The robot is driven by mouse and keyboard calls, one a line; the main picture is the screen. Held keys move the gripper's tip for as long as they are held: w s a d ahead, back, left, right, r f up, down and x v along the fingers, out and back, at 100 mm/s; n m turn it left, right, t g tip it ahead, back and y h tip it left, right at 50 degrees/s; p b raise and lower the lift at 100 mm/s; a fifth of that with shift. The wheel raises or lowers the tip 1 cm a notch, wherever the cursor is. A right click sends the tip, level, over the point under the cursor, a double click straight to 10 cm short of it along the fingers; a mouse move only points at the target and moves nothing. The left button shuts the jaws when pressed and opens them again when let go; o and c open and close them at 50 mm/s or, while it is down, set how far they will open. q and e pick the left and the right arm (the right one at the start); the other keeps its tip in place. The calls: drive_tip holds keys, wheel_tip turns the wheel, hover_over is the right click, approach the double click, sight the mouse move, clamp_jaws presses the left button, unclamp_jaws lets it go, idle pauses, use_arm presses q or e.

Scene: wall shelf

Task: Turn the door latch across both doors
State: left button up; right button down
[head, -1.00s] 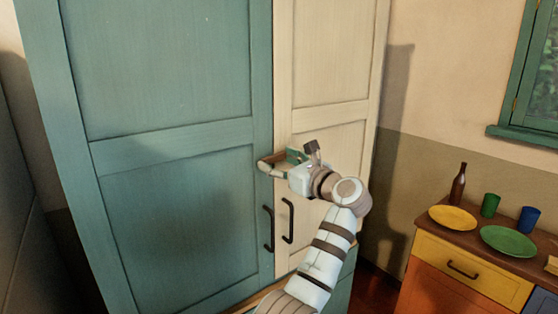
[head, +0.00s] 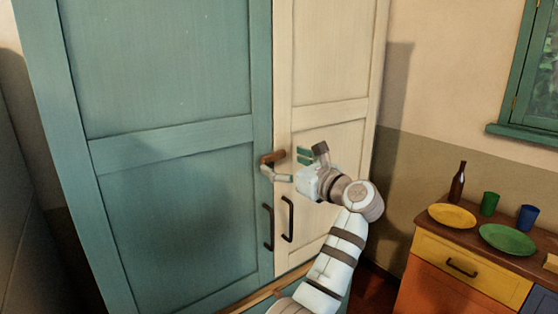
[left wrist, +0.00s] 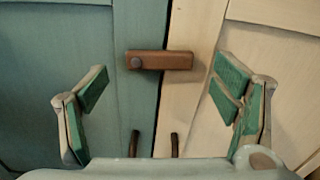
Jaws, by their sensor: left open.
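The brown wooden door latch (head: 272,157) shows in the head view at the seam of the doors, partly behind a finger. In the left wrist view the latch (left wrist: 160,60) lies level, with a dark round pivot at its left end on the teal door (left wrist: 80,25). Its right end reaches over the gap onto the cream door (left wrist: 195,25). My left gripper (head: 284,165) is open in front of the doors, its fingers spread apart around the latch's line. In the wrist view both fingers sit clear of the latch, one on each side.
Two dark door handles (head: 268,228) (head: 289,219) hang below the latch, one on each door. At right a sideboard (head: 440,249) holds a bottle (head: 457,182), a yellow plate (head: 452,216), a green plate (head: 508,239) and cups (head: 489,204). A green window frame is at the upper right.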

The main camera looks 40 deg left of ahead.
use_arm(q)
drive_tip(key=v, duration=0.9)
drive_tip(key=shift+d, duration=0.4)
drive_tip(key=shift+a, duration=0.15)
